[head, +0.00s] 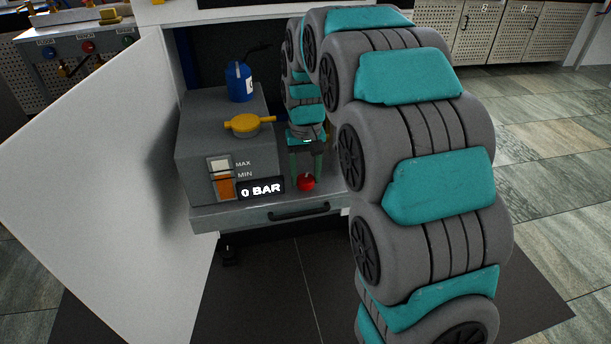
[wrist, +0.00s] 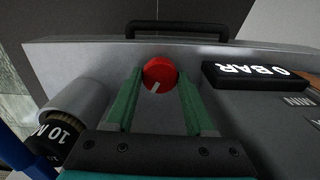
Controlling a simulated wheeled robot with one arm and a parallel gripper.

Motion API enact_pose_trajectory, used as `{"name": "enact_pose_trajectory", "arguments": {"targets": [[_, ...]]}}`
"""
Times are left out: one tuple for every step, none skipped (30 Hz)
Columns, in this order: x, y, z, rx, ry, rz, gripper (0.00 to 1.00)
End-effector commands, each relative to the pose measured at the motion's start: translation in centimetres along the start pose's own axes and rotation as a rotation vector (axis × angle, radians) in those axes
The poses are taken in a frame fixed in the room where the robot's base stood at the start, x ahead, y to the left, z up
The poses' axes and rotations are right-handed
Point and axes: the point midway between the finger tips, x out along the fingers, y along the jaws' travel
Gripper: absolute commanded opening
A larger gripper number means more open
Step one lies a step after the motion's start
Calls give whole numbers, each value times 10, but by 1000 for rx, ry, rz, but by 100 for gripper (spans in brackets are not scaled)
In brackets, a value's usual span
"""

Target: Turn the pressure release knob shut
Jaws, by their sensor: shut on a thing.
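The red pressure release knob (head: 307,183) sits at the front of the grey press unit, right of the "0 BAR" display (head: 260,189). In the wrist view the knob (wrist: 159,73) has a white mark pointing down and slightly left. My gripper (wrist: 160,80) has its two green fingers on either side of the knob and is shut on it. In the head view my gripper (head: 306,177) reaches down to the knob from behind and above. The finger contact faces are partly hidden by the knob.
The grey tank (head: 210,135) has a yellow cap (head: 248,123) and a blue bottle (head: 240,82) on top. An open white door (head: 110,190) stands at the left. A black handle (head: 298,213) is on the front. A grey cylinder (wrist: 78,105) stands near my fingers.

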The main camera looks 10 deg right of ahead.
Motion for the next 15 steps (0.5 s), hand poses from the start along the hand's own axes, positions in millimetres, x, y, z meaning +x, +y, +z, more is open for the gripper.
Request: {"name": "enact_pose_trajectory", "arguments": {"targets": [[1, 1, 0, 45, 1, 2, 0], [1, 1, 0, 74, 1, 2, 0], [0, 0, 0, 111, 1, 2, 0], [0, 1, 0, 141, 1, 2, 0], [0, 1, 0, 170, 1, 2, 0], [0, 1, 0, 208, 1, 1, 0], [0, 1, 0, 237, 1, 1, 0], [0, 1, 0, 264, 1, 2, 0], [0, 1, 0, 302, 1, 2, 0], [0, 0, 0, 330, 1, 2, 0], [0, 0, 0, 359, 1, 1, 0], [0, 1, 0, 397, 1, 1, 0], [0, 1, 0, 427, 1, 1, 0], [0, 1, 0, 456, 1, 0, 0], [-1, 1, 0, 493, 1, 1, 0]]}}
